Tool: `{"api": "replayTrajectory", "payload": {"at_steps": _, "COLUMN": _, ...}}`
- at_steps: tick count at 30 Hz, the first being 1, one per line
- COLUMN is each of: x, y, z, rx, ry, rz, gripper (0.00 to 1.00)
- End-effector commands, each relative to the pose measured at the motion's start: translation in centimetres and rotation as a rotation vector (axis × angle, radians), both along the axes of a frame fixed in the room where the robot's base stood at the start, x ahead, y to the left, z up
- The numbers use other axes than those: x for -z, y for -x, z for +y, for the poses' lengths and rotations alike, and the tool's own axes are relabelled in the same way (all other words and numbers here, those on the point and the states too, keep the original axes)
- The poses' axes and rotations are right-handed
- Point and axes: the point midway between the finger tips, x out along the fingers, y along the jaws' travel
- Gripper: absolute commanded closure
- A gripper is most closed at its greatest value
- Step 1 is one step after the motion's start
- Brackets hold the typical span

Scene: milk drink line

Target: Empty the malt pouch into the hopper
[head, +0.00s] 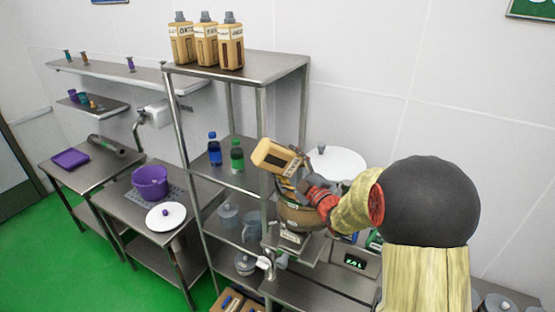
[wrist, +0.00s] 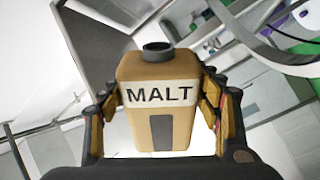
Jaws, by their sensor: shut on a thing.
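The malt pouch (wrist: 158,75) is a tan, bottle-shaped pack with a MALT label and a dark round mouth at its top. No stream from the mouth is visible. What is inside the hopper is hidden.
A white round lid (head: 338,162) is behind the hopper. A steel shelf rack (head: 240,66) with several tan bottles on top stands close to the left. A blue bottle (head: 214,150) and a green bottle (head: 237,158) stand on its middle shelf. A lit display (head: 355,262) is below right.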

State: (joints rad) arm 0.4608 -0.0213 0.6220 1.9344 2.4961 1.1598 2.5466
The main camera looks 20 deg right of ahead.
Motion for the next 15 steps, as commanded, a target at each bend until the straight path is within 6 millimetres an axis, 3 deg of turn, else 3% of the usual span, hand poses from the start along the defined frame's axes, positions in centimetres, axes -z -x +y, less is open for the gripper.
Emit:
{"api": "replayTrajectory", "payload": {"at_steps": 10, "x": -0.09, "y": 0.00, "z": -0.01, "rx": 0.000, "ry": 0.017, "rz": -0.001, "gripper": 0.82}}
{"api": "replayTrajectory", "payload": {"at_steps": 15, "x": -0.57, "y": -0.02, "z": -0.07, "rx": 0.001, "ry": 0.141, "rz": -0.004, "gripper": 0.82}}
